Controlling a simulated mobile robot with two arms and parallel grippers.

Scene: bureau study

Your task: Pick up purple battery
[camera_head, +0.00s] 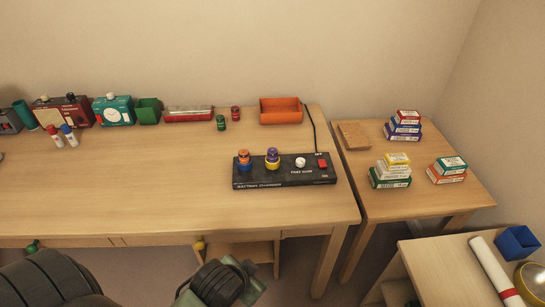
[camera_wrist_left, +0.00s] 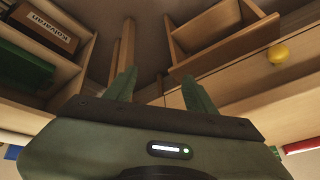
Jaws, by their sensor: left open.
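The purple battery (camera_head: 272,153) stands upright in a yellow-ringed slot of the black battery charger (camera_head: 290,183) on the desk. My left gripper (camera_head: 246,272) is low in front of the desk's front edge, well apart from the battery. In the left wrist view my left gripper (camera_wrist_left: 160,88) is open with nothing between its fingers. The purple battery is not seen in that view. My right gripper is in neither view.
Green (camera_head: 221,122) and red (camera_head: 235,113) batteries stand behind the charger, near an orange bin (camera_head: 281,111). A side table (camera_head: 410,207) holds several small boxes. The wrist view shows shelving (camera_wrist_left: 35,60) and a yellow knob (camera_wrist_left: 278,54). The desk left of the charger is clear.

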